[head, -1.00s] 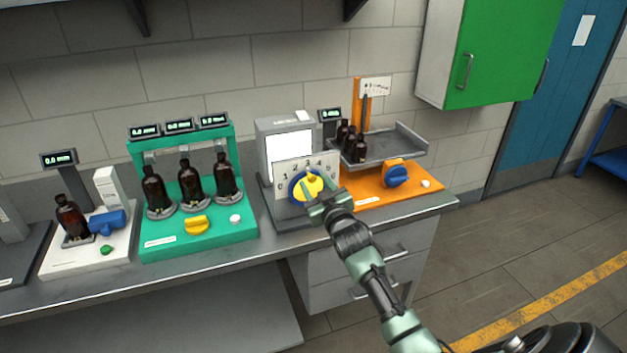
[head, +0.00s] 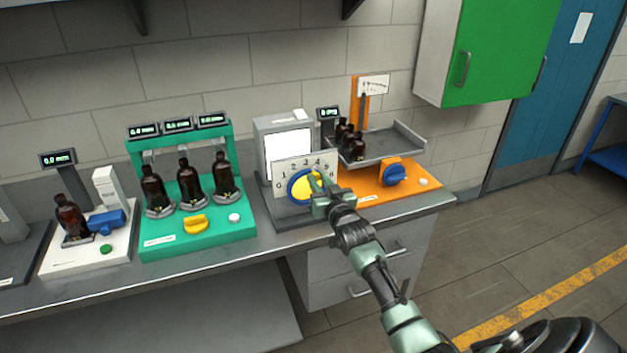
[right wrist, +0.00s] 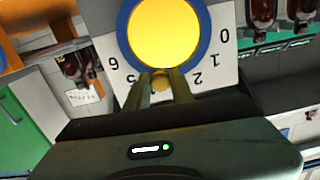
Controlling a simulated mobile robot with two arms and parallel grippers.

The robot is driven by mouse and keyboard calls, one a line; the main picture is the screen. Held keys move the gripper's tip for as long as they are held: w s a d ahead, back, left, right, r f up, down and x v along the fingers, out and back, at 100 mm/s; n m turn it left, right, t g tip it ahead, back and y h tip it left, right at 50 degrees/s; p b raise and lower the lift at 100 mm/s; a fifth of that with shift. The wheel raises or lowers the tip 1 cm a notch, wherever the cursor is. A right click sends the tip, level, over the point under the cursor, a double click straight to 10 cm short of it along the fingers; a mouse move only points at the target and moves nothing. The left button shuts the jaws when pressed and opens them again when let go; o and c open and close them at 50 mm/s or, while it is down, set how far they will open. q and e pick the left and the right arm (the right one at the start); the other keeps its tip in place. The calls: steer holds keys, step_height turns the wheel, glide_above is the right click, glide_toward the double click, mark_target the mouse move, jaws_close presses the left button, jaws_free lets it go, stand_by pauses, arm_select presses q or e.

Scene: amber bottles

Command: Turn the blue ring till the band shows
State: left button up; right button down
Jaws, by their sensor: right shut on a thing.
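The blue ring (head: 291,188) surrounds a yellow disc (head: 301,188) in front of an upright white plate (head: 281,169) marked with numbers. In the right wrist view, the blue ring (right wrist: 205,32) shows around the yellow disc (right wrist: 165,30). My right gripper (head: 315,184) is at the ring's right side and hides part of it. In the right wrist view its fingers (right wrist: 160,84) are shut on a small yellow knob (right wrist: 160,83) at the ring's edge, between the numbers 2 and 5. The grey housing behind has a blank white screen (head: 288,148); I see no band on it. My left gripper is out of view.
Left of the dial stands a green station (head: 215,236) with several amber bottles and a yellow knob. Farther left is a white station (head: 75,262) with one bottle. An orange station (head: 365,197) with a tray (head: 405,140) and bottles stands close on the right.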

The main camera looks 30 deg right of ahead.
steer(key=shift+d+f+m, duration=0.15)
steer(key=shift+d+m, duration=0.1)
steer(key=shift+m, duration=0.35)
steer(key=c, duration=1.2)
jaws_free()
steer(key=shift+c, duration=0.2)
steer(key=shift+s, duration=0.15)
steer(key=b+v, duration=0.1)
steer(key=v, duration=0.6)
steer(key=shift+s+a+b, duration=0.15)
steer(key=shift+s+b, duration=0.15)
steer(key=shift+b, duration=0.05)
